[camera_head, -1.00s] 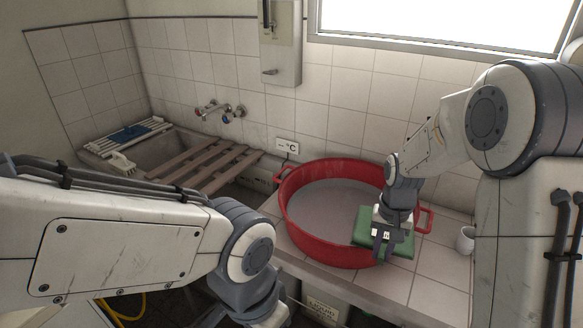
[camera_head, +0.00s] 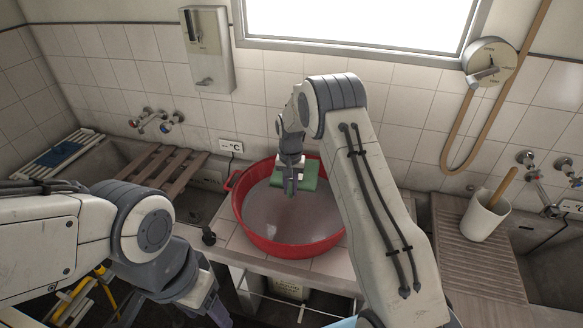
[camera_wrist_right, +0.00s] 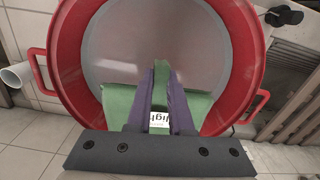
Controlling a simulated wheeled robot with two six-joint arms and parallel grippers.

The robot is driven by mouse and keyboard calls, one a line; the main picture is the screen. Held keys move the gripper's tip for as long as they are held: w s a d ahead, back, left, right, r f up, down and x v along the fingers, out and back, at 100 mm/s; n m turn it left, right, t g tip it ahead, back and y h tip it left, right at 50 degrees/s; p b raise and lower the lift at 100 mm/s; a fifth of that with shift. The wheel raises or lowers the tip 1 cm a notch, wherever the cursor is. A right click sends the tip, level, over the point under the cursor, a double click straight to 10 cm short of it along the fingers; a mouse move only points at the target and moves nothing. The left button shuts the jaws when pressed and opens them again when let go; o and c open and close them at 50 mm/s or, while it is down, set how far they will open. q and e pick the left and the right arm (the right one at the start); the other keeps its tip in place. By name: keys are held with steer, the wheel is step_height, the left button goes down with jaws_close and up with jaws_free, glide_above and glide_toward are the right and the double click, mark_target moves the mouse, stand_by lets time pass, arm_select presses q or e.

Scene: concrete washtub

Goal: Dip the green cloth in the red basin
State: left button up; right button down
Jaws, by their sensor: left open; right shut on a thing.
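The red basin (camera_head: 268,243) stands on the tiled counter and holds greyish liquid. My right gripper (camera_head: 290,187) is shut on the green cloth (camera_head: 312,178), which hangs over the far part of the basin in the head view. In the right wrist view, the fingers (camera_wrist_right: 161,82) pinch a strip of the cloth (camera_wrist_right: 190,103), and the cloth spreads to both sides across the basin's near edge. I cannot tell whether the cloth touches the liquid. My left gripper (camera_head: 220,313) is open and empty at the lower left, below the counter's front edge.
A sink with brown wooden slats (camera_head: 165,172) is left of the basin. A white cup (camera_head: 482,220) with a wooden handle stands on the ribbed drainboard (camera_head: 470,265) at right. My right arm hides counter right of the basin.

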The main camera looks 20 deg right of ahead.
mark_target(291, 228)
steer(key=shift+w+d+r, duration=0.15)
steer(key=shift+w+r, duration=0.1)
steer(key=shift+w, duration=0.1)
steer(key=shift+w+f+p, duration=0.1)
steer(key=shift+f+p, duration=0.05)
steer(key=shift+p, duration=0.15)
steer(key=shift+f, duration=0.25)
arm_select(q)
step_height(291, 228, down, 11)
steer(key=b, duration=1.2)
steer(key=shift+b, duration=0.3)
arm_select(e)
step_height(291, 228, down, 18)
steer(key=shift+d, duration=0.1)
arm_select(q)
step_height(291, 228, up, 10)
steer(key=p, duration=0.9)
steer(key=shift+f+p, duration=0.15)
steer(key=shift+p, duration=0.2)
arm_select(e)
steer(key=shift+r, duration=7.85)
